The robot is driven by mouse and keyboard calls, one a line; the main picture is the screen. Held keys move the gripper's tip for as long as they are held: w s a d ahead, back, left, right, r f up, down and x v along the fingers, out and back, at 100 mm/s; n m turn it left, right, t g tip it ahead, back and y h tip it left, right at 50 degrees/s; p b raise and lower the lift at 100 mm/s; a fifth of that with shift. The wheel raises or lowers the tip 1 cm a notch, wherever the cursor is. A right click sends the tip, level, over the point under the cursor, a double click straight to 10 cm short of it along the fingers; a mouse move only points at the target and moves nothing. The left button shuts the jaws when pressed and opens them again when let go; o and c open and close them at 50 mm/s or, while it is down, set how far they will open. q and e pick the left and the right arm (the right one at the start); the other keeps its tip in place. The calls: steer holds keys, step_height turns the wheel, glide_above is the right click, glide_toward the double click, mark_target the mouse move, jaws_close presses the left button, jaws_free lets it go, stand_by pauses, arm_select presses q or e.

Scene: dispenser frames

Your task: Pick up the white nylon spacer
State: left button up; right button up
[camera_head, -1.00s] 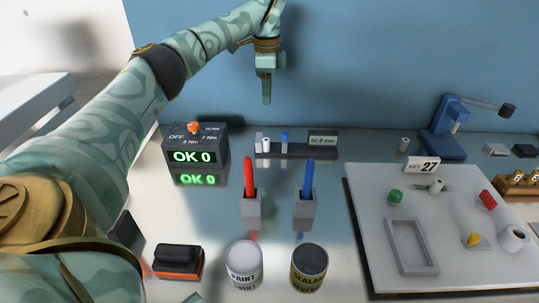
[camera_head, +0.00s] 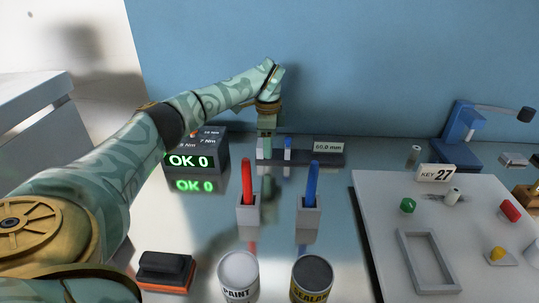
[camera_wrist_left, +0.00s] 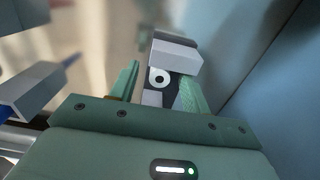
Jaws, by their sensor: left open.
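In the left wrist view, a small white ring-shaped end with a dark hole, likely the white nylon spacer (camera_wrist_left: 159,78), shows between the two fingers of my left gripper (camera_wrist_left: 160,85). A grey-white block lies just above it in that view. In the head view my left gripper (camera_head: 267,148) points down at the left end of a dark rack (camera_head: 320,158) and hides most of what stands there. A blue piece (camera_head: 287,143) stands on the rack just right of the fingers. The left gripper is open; contact with the spacer cannot be told. My right gripper is out of view.
A black box reading OK 0 (camera_head: 190,161) stands close left of the gripper. Red (camera_head: 247,180) and blue (camera_head: 312,182) markers stand in holders in front. Two cans, PAINT (camera_head: 239,278) and a dark one (camera_head: 311,281), are nearer. A grey board (camera_head: 385,215) with parts lies right.

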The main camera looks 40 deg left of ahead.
arm_select(q)
jaws_close()
